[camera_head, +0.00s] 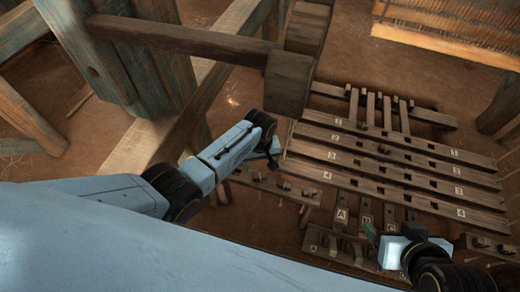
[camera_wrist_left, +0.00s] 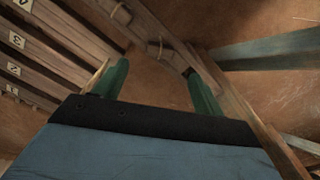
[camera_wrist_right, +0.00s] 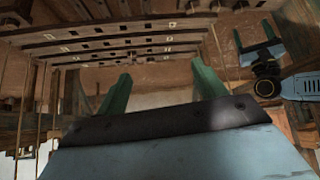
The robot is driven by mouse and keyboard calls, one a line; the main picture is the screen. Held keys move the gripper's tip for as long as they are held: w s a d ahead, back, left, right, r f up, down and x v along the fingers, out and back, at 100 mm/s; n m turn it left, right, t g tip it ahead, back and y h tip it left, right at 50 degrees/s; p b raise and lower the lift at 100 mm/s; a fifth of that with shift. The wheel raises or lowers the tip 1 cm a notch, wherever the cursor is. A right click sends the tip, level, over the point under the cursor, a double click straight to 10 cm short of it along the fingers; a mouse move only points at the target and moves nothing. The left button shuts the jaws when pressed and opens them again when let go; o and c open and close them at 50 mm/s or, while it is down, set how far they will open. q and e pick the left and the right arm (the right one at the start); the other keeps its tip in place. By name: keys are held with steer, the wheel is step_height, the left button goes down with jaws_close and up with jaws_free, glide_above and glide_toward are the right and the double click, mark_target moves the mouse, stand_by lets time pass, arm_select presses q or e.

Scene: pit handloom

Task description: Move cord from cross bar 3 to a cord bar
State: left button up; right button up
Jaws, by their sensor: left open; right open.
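Cross bar 3 (camera_head: 398,174) is a long brown slotted bar with a "3" near each end, among parallel bars marked 1 to 4. Its numbered end also shows in the left wrist view (camera_wrist_left: 17,40). Short lettered cord bars (camera_head: 340,216) lie below bar 4, partly behind my right gripper. I cannot make out a separate cord on bar 3. My left gripper (camera_head: 272,154) is open and empty, left of the numbered bar ends; its fingers (camera_wrist_left: 160,86) stand apart. My right gripper (camera_head: 376,240) is open and empty beside the lettered bars; its fingers also show apart (camera_wrist_right: 160,88).
A peg rail with loops (camera_wrist_left: 140,22) runs past my left fingers. A slatted frame (camera_head: 450,35) is upper right.

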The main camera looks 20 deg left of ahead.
arm_select(q)
steer(key=shift+r+p, duration=1.7)
steer(key=shift+r, duration=1.05)
arm_select(e)
steer(key=s+d+f+g+h, duration=0.1)
steer(key=s+d+f+g, duration=0.2)
steer(key=f, duration=0.4)
steer(key=shift+s+d+f+g+h, duration=0.35)
steer(key=shift+s+g, duration=0.25)
steer(key=shift+s, duration=0.35)
